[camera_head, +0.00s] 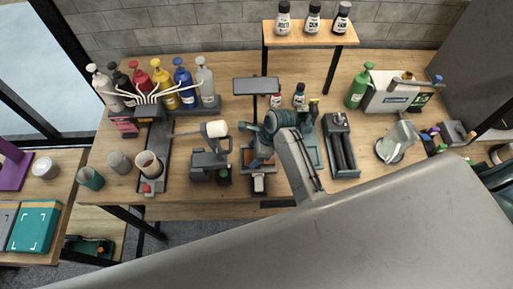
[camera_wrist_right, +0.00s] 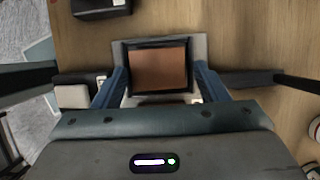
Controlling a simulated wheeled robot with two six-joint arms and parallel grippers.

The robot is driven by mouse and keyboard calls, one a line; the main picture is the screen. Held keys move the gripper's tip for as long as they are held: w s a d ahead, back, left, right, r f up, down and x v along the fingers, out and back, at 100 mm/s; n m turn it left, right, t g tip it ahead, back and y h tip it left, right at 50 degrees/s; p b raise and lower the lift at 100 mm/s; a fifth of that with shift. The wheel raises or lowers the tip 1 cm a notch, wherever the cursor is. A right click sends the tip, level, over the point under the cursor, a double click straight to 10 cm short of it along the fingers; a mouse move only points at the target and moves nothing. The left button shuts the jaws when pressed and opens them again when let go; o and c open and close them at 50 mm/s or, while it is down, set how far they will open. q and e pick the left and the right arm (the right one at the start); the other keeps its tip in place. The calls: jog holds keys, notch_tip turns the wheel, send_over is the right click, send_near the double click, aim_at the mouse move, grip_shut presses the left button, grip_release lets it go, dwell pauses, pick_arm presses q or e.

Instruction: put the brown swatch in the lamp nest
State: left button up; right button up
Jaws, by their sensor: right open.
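The brown swatch (camera_wrist_right: 159,69) lies flat inside a dark square rim on a light grey base (camera_wrist_right: 202,45) in the right wrist view. I cannot tell whether the rim belongs to the swatch or to a nest. My right gripper (camera_wrist_right: 160,76) is open, with one blue finger on each side of the rim and base. In the head view my right gripper (camera_head: 258,150) is over the workbench, and its arm hides part of the spot below. A dark flat panel (camera_head: 256,85), perhaps the lamp, stands behind it. My left gripper is not in view.
A grey device with a white roller (camera_head: 214,129) stands just left of my right gripper. A dark tray with rollers (camera_head: 341,146) stands to the right. Several pump bottles (camera_head: 161,78) line the back left.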

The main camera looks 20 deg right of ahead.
jog(key=shift+s, duration=0.25)
jog(key=b+v, duration=0.3)
jog(key=v, duration=1)
jog(key=shift+w+a, duration=0.25)
jog(key=shift+a, duration=0.05)
